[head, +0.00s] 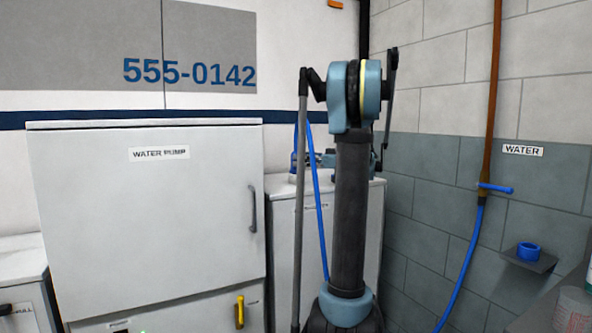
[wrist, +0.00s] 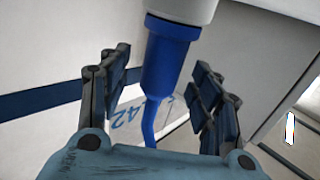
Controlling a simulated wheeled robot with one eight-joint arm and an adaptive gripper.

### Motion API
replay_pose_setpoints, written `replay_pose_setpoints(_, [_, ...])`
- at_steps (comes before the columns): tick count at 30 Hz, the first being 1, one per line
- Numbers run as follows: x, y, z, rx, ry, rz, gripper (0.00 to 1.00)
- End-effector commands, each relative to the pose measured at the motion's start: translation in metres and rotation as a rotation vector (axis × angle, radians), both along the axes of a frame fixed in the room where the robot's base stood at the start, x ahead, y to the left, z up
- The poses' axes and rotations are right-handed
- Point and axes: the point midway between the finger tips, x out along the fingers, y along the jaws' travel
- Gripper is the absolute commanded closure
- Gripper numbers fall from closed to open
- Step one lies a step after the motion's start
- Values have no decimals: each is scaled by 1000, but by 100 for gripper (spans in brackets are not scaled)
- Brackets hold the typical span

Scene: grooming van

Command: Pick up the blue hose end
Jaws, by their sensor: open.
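The blue hose end (wrist: 168,58) is a dark blue collar in the wrist view, with a thinner blue hose running down from it. Its upper part meets a pale grey cylinder (wrist: 182,8). My gripper (wrist: 160,64) is open, with one finger on each side of the collar and visible gaps on both sides. Whether the collar lies at fingertip depth is unclear. In the head view, a blue hose (head: 319,215) hangs beside my arm, above and in front of a white cabinet. My arm hides most of my gripper and the hose end there.
A large white water pump cabinet (head: 145,215) stands left, with a grey handle and a yellow lever (head: 239,312). A lower white cabinet (head: 283,235) stands behind my arm. At right, a wall pipe has a blue valve handle (head: 497,188); a blue ring (head: 528,252) sits on a small shelf.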

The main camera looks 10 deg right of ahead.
Motion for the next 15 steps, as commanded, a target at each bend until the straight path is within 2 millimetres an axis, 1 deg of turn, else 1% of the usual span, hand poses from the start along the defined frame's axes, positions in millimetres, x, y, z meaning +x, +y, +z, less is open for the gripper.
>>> replay_pose_setpoints(1, [3, 8, 0, 0, 0, 3, 42])
replay_pose_setpoints(3, [7, 15, 0, 0, 0, 3, 42])
replay_pose_setpoints(6, [11, 22, 0, 0, 0, 2, 42])
replay_pose_setpoints(9, [12, 25, 0, 0, 0, 0, 42])
replay_pose_setpoints(15, [12, 24, -1, 0, 0, -1, 42])
